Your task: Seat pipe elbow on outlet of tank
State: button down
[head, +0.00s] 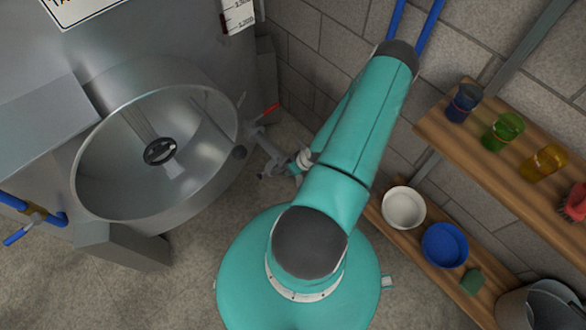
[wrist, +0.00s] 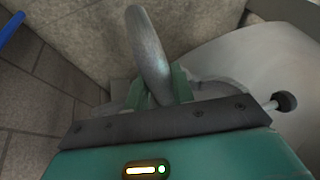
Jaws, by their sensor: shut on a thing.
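The pipe elbow (wrist: 148,48) is a curved grey metal tube. In the wrist view it stands up between the teal fingers of my gripper (wrist: 157,88), which is shut on it. In the head view my gripper (head: 294,166) is beside the lower right side of the grey metal tank (head: 180,45), partly hidden by my arm. The outlet (head: 262,138) appears there as grey fittings with a red lever (head: 271,109). The elbow and outlet overlap in the head view, and I cannot tell whether they touch. The outlet's mouth does not show clearly in the wrist view.
The tank's round manway (head: 160,205) with a dark handwheel (head: 160,151) lies left of my gripper. Its dark knob (wrist: 287,102) is close on the right in the wrist view. Wooden shelves (head: 433,125) with cups and bowls line the right wall. Blue pipes (head: 430,25) run behind my arm.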

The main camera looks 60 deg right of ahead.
jog(key=shift+f, duration=0.15)
jog(key=c, duration=1.1)
grip_release()
jog(key=v, duration=1.3)
jog(key=shift+s+r, duration=0.2)
jog(key=shift+r, duration=0.15)
